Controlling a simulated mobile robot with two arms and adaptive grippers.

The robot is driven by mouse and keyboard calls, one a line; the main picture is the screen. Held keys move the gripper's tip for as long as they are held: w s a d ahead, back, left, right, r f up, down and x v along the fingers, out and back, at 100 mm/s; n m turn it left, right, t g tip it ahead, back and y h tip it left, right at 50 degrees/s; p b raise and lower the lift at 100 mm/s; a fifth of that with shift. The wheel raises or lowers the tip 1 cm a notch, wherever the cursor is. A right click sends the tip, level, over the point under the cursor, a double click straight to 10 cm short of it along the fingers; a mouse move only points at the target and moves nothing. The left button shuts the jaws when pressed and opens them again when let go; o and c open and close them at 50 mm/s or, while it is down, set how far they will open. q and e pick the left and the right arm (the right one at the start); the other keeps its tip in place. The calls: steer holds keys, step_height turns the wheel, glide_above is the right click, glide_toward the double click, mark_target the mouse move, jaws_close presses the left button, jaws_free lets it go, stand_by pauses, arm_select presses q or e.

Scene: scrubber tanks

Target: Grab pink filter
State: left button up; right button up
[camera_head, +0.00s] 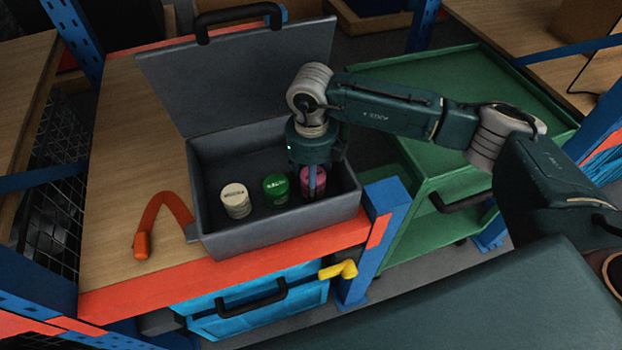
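The pink filter (304,178) stands at the right inside the open grey toolbox (268,239). The white filter (236,203) and the green filter (276,188) stand to its left in the same box. My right gripper (316,192) points down into the box from above, and its fingers overlap the pink filter in the head view. They hide part of the filter. I cannot tell whether they touch it or are closed on it. My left gripper is out of view.
The toolbox lid (240,75) stands open at the back. An orange curved object (145,238) lies on the wooden bench (110,200) to the left. A green cart (440,210) stands at the right, and a blue case (255,310) with a black handle sits below the bench edge.

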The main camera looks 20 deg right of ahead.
steer(key=shift+a, duration=0.1)
steer(key=shift+c, duration=0.5)
steer(key=c, duration=0.6)
